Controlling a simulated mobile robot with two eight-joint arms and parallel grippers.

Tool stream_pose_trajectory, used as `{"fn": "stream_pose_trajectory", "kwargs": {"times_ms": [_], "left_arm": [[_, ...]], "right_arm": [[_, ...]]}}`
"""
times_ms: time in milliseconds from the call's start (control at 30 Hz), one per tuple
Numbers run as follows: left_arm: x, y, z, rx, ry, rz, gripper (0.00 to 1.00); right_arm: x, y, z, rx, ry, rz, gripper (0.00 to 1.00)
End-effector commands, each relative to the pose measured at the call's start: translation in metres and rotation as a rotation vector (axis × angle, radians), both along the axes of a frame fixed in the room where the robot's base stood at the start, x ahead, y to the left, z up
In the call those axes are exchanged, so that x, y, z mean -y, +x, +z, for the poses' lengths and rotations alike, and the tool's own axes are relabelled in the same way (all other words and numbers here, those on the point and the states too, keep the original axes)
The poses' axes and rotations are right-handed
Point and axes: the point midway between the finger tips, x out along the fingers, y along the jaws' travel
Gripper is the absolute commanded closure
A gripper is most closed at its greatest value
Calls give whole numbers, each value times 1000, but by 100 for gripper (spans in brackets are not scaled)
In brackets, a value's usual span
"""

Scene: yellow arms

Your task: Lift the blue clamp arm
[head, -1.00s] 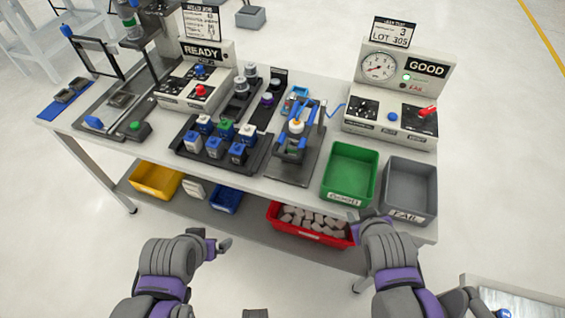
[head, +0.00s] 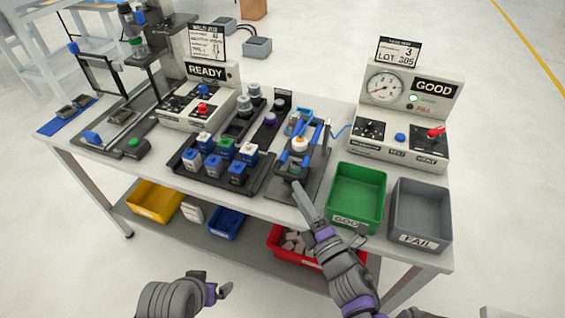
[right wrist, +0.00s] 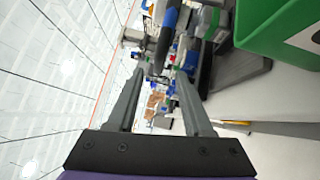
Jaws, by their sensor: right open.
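The blue clamp arm (head: 318,134) belongs to a dark test fixture near the front edge of the table. It stands raised at a slant beside a white part with an orange top (head: 299,145). My right gripper (head: 297,186) points at the fixture base (head: 312,181) from the front and is below the clamp arm, apart from it. In the right wrist view its fingers (right wrist: 168,76) are spread with nothing between them, and a blue bar (right wrist: 172,20) shows beyond the tips. My left gripper (head: 222,287) is low in front of the table, away from everything.
A dark tray (head: 214,184) of blue-based parts lies left. The gauge box (head: 398,146) stands behind the bins. A red bin (head: 284,258) is on the lower shelf.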

Motion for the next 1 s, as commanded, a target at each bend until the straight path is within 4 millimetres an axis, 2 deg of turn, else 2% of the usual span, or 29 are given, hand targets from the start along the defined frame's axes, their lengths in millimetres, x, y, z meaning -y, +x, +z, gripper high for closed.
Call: {"fn": "stream_pose_trajectory", "kwargs": {"times_ms": [300,500,700,933,967,1000], "left_arm": [[0,1,8,3,0,0,0],[0,2,12,4,0,0,0],[0,2,13,4,0,0,0],[0,2,13,4,0,0,0],[0,2,13,4,0,0,0],[0,2,13,4,0,0,0]], "right_arm": [[-27,52,9,-3,3,-1,49],[-39,78,12,-4,5,-2,49],[-45,88,13,-3,3,-3,49],[-45,88,13,-4,4,-4,49],[-45,88,13,-5,4,-4,51],[-45,88,13,-4,4,-4,58]]}}
